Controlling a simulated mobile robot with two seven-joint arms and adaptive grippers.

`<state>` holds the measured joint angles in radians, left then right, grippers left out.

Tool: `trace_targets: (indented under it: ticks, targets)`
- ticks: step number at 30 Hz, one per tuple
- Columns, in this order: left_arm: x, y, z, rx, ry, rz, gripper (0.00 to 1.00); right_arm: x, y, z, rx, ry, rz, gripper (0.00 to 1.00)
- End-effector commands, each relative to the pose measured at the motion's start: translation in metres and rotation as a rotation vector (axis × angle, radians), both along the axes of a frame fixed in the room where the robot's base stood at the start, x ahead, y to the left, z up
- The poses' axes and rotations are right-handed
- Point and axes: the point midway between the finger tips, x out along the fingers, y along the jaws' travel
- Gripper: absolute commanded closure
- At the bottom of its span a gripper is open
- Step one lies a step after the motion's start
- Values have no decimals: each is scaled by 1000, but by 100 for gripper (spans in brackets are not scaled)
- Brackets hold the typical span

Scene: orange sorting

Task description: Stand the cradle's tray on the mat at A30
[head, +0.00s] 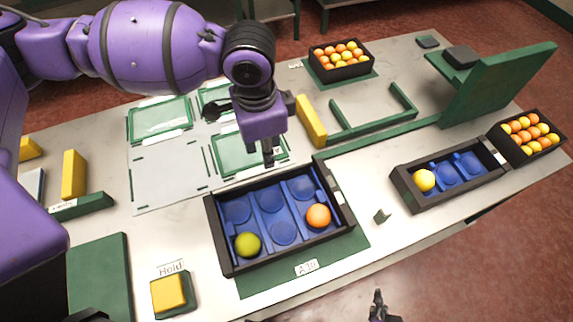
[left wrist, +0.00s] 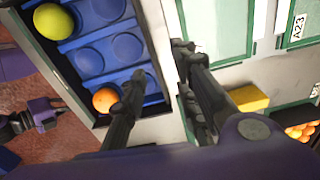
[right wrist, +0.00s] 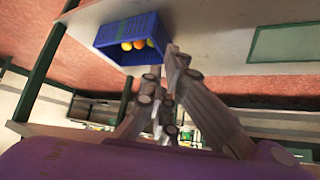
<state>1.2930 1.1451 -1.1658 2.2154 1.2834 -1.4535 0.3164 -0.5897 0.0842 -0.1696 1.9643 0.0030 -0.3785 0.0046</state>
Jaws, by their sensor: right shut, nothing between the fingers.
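The black tray (head: 222,245) with blue cups holds a green-yellow fruit (head: 247,244) at front left and an orange (head: 318,215) at right. It stands over the green mat labelled A30 (head: 345,258), whose front and right parts show bare. The tray also shows in the left wrist view (left wrist: 75,85). My left gripper (head: 269,160) is by the tray's back wall, pointing down. Its fingers are apart (left wrist: 160,65), with nothing seen held. My right gripper (head: 378,300) is shut and empty at the bottom edge, away from the tray. The green frame (head: 372,128) at the back is empty.
A smaller black tray (head: 405,190) with a yellow fruit stands at right. Full fruit crates (head: 340,70) (head: 531,143) stand at back and far right. A yellow block (head: 311,121) stands near my left gripper. A yellow Hold block (head: 168,294) lies front left.

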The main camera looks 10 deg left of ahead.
Motion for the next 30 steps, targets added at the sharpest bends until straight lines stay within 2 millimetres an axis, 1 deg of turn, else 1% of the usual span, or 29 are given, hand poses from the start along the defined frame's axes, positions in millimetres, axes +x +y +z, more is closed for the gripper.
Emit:
trace_targets:
  ticks: [1,4,14,18,21,24,30]
  targets:
    - [-1,3,-8,17,14,13,72,0,-2,0,-2,-1,-2,100]
    - [-8,7,-23,26,42,47,72,3,-4,2,-6,-9,-4,100]
    - [-11,4,-58,16,43,67,72,4,-3,1,-5,-14,-2,100]
    - [-16,3,-79,16,43,66,72,4,-2,1,-4,-13,-1,100]
    - [-15,3,-92,15,41,67,72,3,-1,-1,-3,-10,-2,100]
    - [-16,3,-99,15,41,67,72,3,-1,-2,-2,-9,-3,100]
    - [-15,3,-99,15,39,66,72,4,0,-1,-1,-13,-5,100]
